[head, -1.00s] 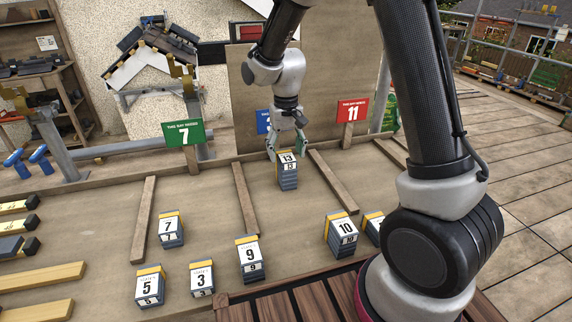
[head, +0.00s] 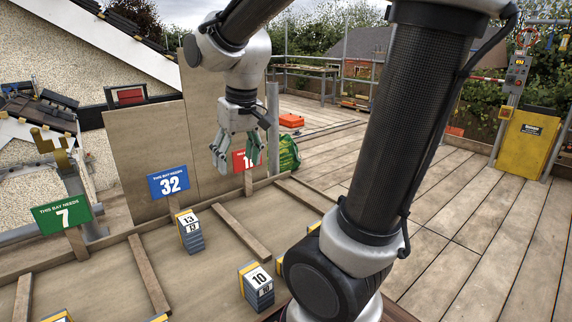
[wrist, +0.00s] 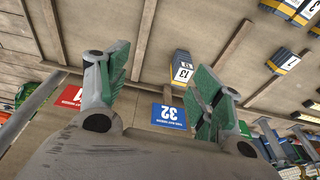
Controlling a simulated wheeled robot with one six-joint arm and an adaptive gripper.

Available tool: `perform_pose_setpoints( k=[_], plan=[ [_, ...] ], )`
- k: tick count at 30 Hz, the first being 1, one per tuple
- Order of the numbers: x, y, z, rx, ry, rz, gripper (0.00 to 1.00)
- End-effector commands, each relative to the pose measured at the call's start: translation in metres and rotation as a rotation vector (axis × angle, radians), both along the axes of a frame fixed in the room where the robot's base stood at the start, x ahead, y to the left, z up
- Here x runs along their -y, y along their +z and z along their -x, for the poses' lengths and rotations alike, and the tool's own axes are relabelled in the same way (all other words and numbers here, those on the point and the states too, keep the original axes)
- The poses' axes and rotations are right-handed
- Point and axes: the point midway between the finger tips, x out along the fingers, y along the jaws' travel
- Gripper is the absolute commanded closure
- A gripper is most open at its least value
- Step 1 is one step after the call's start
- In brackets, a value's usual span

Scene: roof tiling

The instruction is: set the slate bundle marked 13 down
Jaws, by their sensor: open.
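The slate bundle marked 13 (head: 191,232) stands on the boarded surface in the bay in front of the blue sign reading 32 (head: 168,182). It is a grey-blue stack with a yellow band and a white number label. My gripper (head: 238,160) is open and empty, raised above the boards to the right of the bundle and apart from it. In the wrist view the bundle (wrist: 182,68) lies beyond the open green-padded fingers (wrist: 160,92), and nothing is between them.
The bundle marked 10 (head: 257,285) stands nearer, right of bundle 13. Wooden battens (head: 240,232) divide the bays. A green sign reading 7 (head: 62,214) stands at left; a red sign (head: 243,160) is partly hidden behind my gripper. Open decking lies to the right.

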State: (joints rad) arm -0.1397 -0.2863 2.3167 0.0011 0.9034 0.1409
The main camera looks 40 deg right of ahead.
Motion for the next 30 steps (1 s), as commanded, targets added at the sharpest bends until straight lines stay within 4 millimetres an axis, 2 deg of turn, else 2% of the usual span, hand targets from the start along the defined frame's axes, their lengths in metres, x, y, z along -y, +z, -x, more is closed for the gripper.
perform_pose_setpoints(
  k=[1,3,6,9,12,16,30],
  plan=[
    [0.011,0.009,0.022,0.034,-0.007,0.000,0.34],
    [0.022,0.016,0.050,0.069,-0.008,0.004,0.34],
    [0.034,0.019,0.084,0.113,-0.008,0.011,0.34],
    [0.041,0.018,0.109,0.143,-0.008,0.019,0.34],
    [0.044,0.016,0.123,0.162,-0.008,0.025,0.34],
    [0.046,0.015,0.129,0.170,-0.008,0.028,0.34],
    [0.046,0.015,0.129,0.169,-0.007,0.028,0.34]
  ],
)
